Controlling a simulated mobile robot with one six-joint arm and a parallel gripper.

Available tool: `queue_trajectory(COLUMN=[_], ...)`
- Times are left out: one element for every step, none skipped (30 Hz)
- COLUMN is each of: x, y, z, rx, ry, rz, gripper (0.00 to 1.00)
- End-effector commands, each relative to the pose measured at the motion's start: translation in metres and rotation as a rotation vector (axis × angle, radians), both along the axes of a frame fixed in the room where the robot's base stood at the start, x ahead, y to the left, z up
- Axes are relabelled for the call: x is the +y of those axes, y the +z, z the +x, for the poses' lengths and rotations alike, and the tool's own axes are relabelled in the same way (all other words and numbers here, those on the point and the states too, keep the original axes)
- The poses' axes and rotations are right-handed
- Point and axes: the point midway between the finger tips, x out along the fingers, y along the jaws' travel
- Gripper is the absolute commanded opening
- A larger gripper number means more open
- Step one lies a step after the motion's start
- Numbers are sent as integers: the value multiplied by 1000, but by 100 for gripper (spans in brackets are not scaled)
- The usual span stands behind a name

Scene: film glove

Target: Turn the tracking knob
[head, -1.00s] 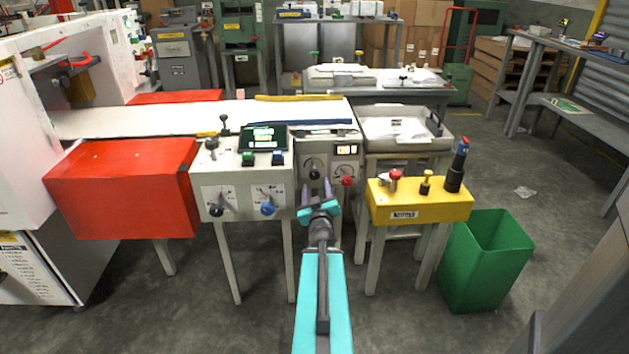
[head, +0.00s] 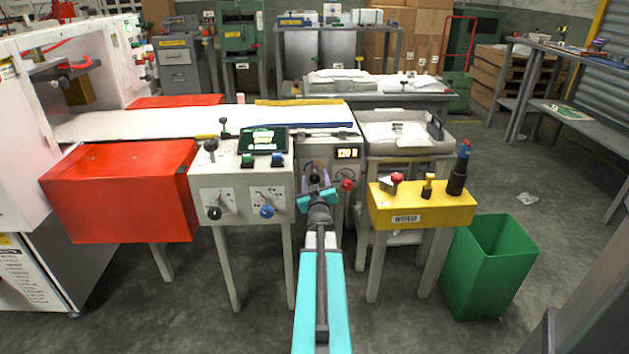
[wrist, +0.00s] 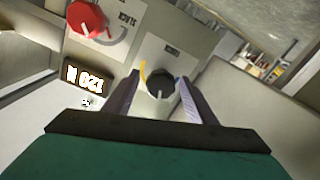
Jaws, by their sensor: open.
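A black knob (wrist: 160,84) with a pale pointer mark sits on a light panel beside a yellow arc, in the wrist view. Its label is too small to read, so I cannot tell by name whether it is the tracking knob. My gripper (wrist: 159,79) is open, with one finger on each side of this knob; I cannot tell whether they touch it. In the head view my gripper (head: 316,187) is in front of the grey control box and partly covers the panel around the black knob (head: 314,179).
A red knob (wrist: 87,17) and a lit display (wrist: 86,79) are beside the black knob. To the left, another panel holds a black knob (head: 214,213) and a blue knob (head: 267,211). A yellow button box (head: 420,212) and a green bin (head: 487,270) are at right.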

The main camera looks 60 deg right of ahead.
Motion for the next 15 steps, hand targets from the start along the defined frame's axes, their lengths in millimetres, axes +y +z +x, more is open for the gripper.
queue_trajectory(x=[-3,-4,-4,-5,-5,-6,-6,-6,-6,-6,-6,-6,-6,-6,-6], y=[0,0,0,0,0,0,0,0,0,0,0,0,0,0,0], z=[2,3,3,3,4,4,4,4,4,4,4,4,4,4,4], rx=[0,0,0,0,1,1,1,1,1,1,1,1,1,1,1], ry=[0,0,0,0,0,0,0,0,0,0,0,0,0,0,0], rz=[0,0,0,0,1,1,1,1,1,1,1,1,1,1,1], gripper=[51,51,51,51,51,51,51,51,51,51,51,51,51,51,48])
